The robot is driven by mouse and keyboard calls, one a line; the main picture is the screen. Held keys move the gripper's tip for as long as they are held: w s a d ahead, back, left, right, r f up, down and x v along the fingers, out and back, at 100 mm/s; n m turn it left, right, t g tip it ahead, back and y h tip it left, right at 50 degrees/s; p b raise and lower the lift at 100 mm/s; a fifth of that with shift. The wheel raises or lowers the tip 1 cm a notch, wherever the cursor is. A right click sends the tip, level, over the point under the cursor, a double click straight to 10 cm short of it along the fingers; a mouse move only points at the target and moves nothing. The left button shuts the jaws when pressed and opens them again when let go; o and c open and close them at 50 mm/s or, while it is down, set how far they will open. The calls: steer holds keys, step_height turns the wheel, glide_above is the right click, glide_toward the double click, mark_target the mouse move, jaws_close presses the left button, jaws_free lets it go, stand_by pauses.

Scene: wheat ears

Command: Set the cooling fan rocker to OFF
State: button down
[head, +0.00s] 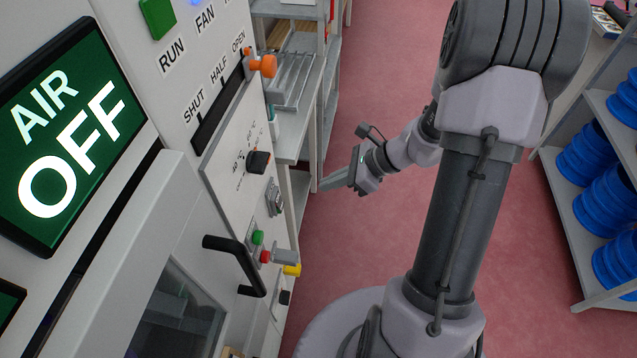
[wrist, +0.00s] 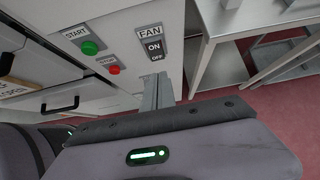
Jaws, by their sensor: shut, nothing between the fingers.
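The fan rocker (wrist: 154,46) is a dark switch under a FAN label in the wrist view, with ON above OFF. Which half is pressed in is too small to tell. It also shows in the head view as a small grey-and-dark switch (head: 274,198) on the machine's front, seen at a slant. My gripper (head: 326,184) is shut and empty, pointing left towards the panel in the head view. In the wrist view its closed fingers (wrist: 157,90) appear just below the OFF end. A gap to the panel shows in the head view.
A green START button (wrist: 90,47) and a red button (wrist: 114,70) sit left of the rocker. A black door handle (head: 238,262), black rotary knob (head: 258,162) and orange slider knob (head: 262,66) project from the machine. A blue lamp (head: 196,3) glows by FAN. Grey shelving stands behind.

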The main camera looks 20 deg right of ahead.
steer(key=shift+d, duration=0.1)
steer(key=y+b, duration=0.1)
steer(key=b, duration=0.3)
glide_toward(282, 203)
step_height(282, 203, down, 3)
steer(key=a, duration=0.1)
steer(key=w+a+b, duration=0.1)
steer(key=a+f, duration=0.1)
steer(key=shift+w+a, duration=0.2)
steer(key=shift+w, duration=0.15)
steer(key=shift+w+a+t+b, duration=0.25)
steer(key=shift+a+t+b, duration=0.05)
steer(key=shift+a, duration=0.05)
steer(key=shift+d, duration=0.1)
